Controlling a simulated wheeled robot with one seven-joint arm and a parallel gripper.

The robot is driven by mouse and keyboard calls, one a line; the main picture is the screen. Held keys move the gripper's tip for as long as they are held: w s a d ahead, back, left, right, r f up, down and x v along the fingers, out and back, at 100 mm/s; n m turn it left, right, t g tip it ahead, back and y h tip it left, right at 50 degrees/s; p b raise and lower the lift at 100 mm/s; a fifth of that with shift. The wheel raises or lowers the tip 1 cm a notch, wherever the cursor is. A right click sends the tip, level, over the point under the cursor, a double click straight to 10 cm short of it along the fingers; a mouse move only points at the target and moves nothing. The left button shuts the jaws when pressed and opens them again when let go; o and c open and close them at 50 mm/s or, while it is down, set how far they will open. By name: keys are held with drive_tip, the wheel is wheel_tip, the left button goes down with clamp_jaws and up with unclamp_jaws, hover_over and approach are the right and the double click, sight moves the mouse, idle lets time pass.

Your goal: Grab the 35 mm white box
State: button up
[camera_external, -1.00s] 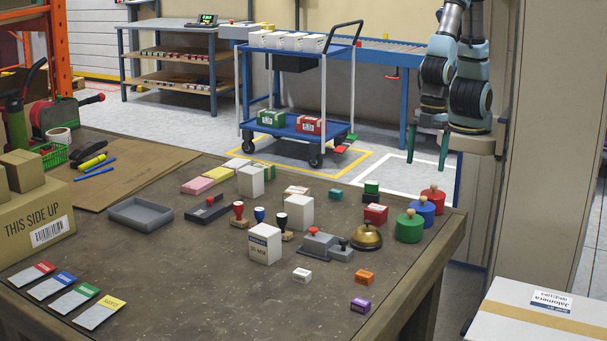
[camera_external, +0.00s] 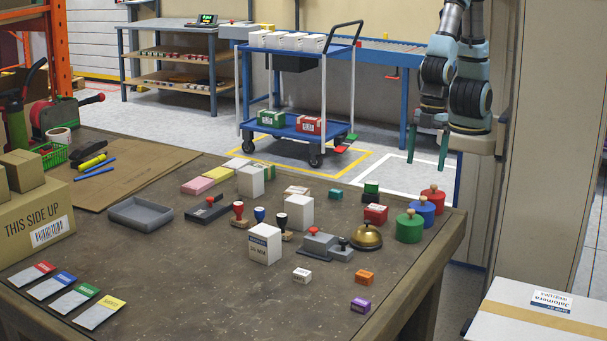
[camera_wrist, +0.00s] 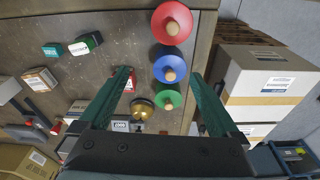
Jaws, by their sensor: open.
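A white box with a dark blue label band and dark printing (camera_external: 265,244) stands upright near the middle of the bench in the external view. The printing looks like "35 MM" but is small. Two plain white boxes stand behind it, one nearer (camera_external: 299,212) and one farther back (camera_external: 250,181). A much smaller white box (camera_external: 302,275) lies in front to the right. My gripper (camera_external: 428,152) hangs beyond the bench's far right corner, well apart from all the boxes. In the wrist view its green fingers (camera_wrist: 161,77) are spread with nothing held between them.
Red, blue and green knobbed cylinders (camera_external: 409,226) stand at the bench's right edge. A brass bell (camera_external: 367,236), stamps (camera_external: 239,214) and small coloured boxes (camera_external: 360,305) surround the white boxes. A grey tray (camera_external: 140,212) lies left. The bench front (camera_external: 200,290) is mostly clear.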

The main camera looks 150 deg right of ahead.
drive_tip(key=n+g+h+b, duration=0.3)
drive_tip(key=n+h+b, duration=0.5)
drive_tip(key=n+h, duration=0.75)
approach(272, 233)
drive_tip(key=d+n+y, duration=0.2)
drive_tip(key=n, duration=0.1)
drive_tip(key=shift+m, duration=0.25)
drive_tip(key=x, duration=0.3)
drive_tip(key=p+x, duration=0.1)
drive_tip(key=x, duration=0.2)
drive_tip(key=r+p+x, duration=0.1)
drive_tip(key=x, duration=0.2)
drive_tip(key=shift+s+d, duration=0.15)
drive_tip(key=shift+d, duration=0.3)
drive_tip(key=shift+d+f, duration=0.35)
drive_tip(key=shift+d, duration=0.05)
drive_tip(key=shift+c, duration=0.2)
clamp_jaws()
